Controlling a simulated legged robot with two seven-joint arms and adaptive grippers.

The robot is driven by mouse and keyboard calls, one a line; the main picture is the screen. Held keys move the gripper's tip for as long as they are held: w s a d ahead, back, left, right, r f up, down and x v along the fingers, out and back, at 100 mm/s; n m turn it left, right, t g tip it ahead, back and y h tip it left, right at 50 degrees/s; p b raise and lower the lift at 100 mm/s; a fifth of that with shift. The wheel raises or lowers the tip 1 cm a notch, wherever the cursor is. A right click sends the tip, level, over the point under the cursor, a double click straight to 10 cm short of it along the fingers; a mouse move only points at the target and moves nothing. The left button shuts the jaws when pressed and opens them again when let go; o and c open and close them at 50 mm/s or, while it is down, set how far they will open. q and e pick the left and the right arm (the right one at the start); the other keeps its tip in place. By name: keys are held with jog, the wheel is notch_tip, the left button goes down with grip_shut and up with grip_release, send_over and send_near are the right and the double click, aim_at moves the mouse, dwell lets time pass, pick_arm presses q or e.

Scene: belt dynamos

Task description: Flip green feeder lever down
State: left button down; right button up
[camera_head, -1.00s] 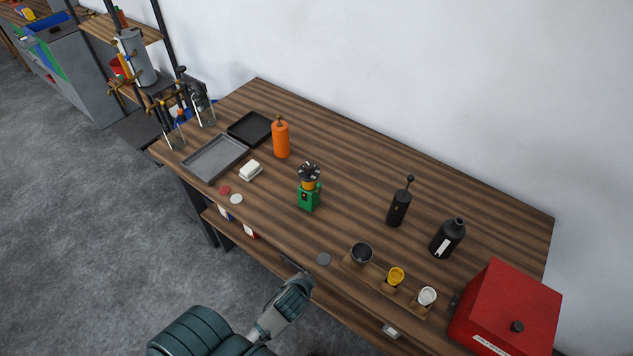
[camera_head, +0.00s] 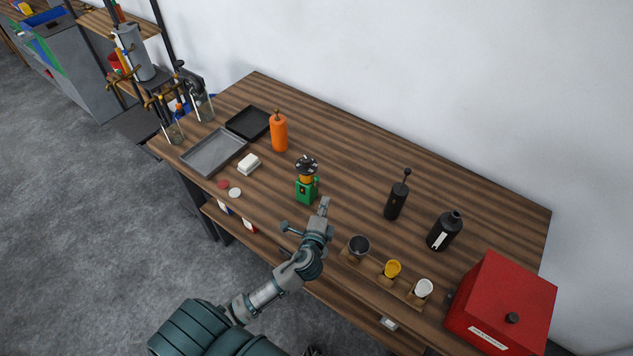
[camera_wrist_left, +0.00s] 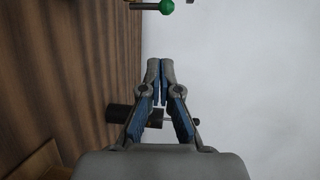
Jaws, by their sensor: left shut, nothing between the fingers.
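The green feeder (camera_head: 306,190) stands upright on the wooden table, with an orange section and a dark round top. In the left wrist view, a green ball knob (camera_wrist_left: 166,6) on a thin rod shows at the top edge; I take it to be the feeder's lever. The rest of the feeder is cut off there. My left gripper (camera_head: 324,204) is just right of and in front of the feeder, apart from it. In the wrist view its fingertips (camera_wrist_left: 160,66) are together and empty, below the knob. My right gripper is not seen.
A black bottle with a thin top rod (camera_head: 396,201) stands right of my gripper. A wooden holder with cups (camera_head: 404,291) lies along the front edge, beside a red box (camera_head: 500,305). An orange bottle (camera_head: 279,133) and grey tray (camera_head: 214,153) are left. The table's back is clear.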

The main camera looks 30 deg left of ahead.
aim_at(317, 182)
pick_arm(q)
jog(key=p+x, duration=0.1)
jog(key=x, duration=0.9)
pick_arm(e)
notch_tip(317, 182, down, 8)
jog(key=b, duration=0.9)
pick_arm(q)
jog(key=shift+s+a+f+n+t+y+b, duration=0.15)
jog(key=shift+s+n+t+y+b, duration=0.1)
jog(key=shift+s+t+b, duration=0.7)
jog(key=shift+s+a+r+n+t+y+b, duration=0.15)
jog(key=shift+s+t+b, duration=0.4)
jog(key=shift+b, duration=0.65)
jog(key=shift+s+a+f+n+t+y+b, duration=0.1)
jog(key=shift+s+a+n+t+y+b, duration=0.15)
jog(key=shift+s+t+b, duration=0.7)
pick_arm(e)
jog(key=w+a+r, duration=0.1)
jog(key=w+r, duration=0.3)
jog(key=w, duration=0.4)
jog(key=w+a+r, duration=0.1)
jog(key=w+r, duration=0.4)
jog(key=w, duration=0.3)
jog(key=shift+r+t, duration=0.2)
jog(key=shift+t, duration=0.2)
